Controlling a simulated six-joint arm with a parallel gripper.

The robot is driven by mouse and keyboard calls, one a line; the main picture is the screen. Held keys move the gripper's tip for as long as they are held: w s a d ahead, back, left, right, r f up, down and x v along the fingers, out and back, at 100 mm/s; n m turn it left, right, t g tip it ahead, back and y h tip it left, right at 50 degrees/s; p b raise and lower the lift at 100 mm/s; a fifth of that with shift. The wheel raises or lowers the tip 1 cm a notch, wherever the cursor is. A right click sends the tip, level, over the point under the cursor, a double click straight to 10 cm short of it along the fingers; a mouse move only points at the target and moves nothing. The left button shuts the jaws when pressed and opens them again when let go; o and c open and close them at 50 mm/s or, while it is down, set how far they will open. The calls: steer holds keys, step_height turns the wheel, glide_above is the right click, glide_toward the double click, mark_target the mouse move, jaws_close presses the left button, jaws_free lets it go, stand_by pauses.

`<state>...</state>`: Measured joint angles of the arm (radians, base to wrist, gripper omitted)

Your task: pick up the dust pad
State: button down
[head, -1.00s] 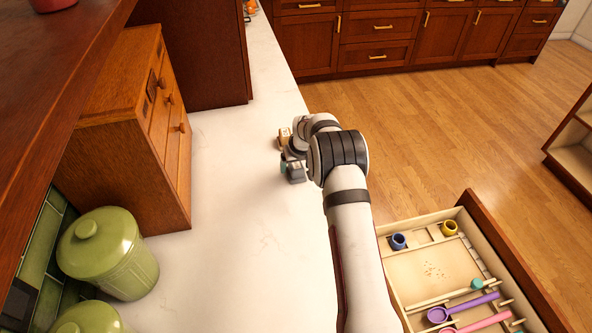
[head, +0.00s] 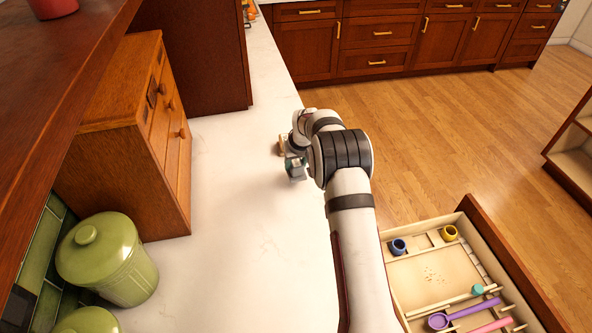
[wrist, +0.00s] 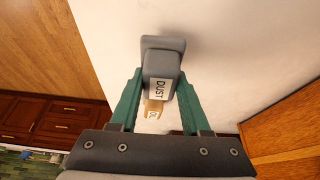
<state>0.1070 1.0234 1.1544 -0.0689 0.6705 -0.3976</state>
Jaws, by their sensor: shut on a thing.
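The dust pad (wrist: 164,62) is a grey block with a white label reading "DUST". In the wrist view it sits between the green fingers of my gripper (wrist: 160,86), which are shut on its sides. In the head view my gripper (head: 295,160) is over the white counter near its right edge, and the grey pad (head: 297,174) shows small at its tip. The pad's shadow falls on the counter beside it. I cannot tell how much gap, if any, lies under the pad.
A tan block (wrist: 153,108) with a label stands on the counter (head: 250,240) close to the gripper. A wooden drawer cabinet (head: 130,140) and green canisters (head: 108,262) line the left. An open drawer with scoops (head: 440,318) lies below right. The middle counter is clear.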

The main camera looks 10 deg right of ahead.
steer(key=s+d+r, duration=0.7)
steer(key=d+r, duration=0.1)
steer(key=d, duration=0.1)
steer(key=shift+d, duration=0.2)
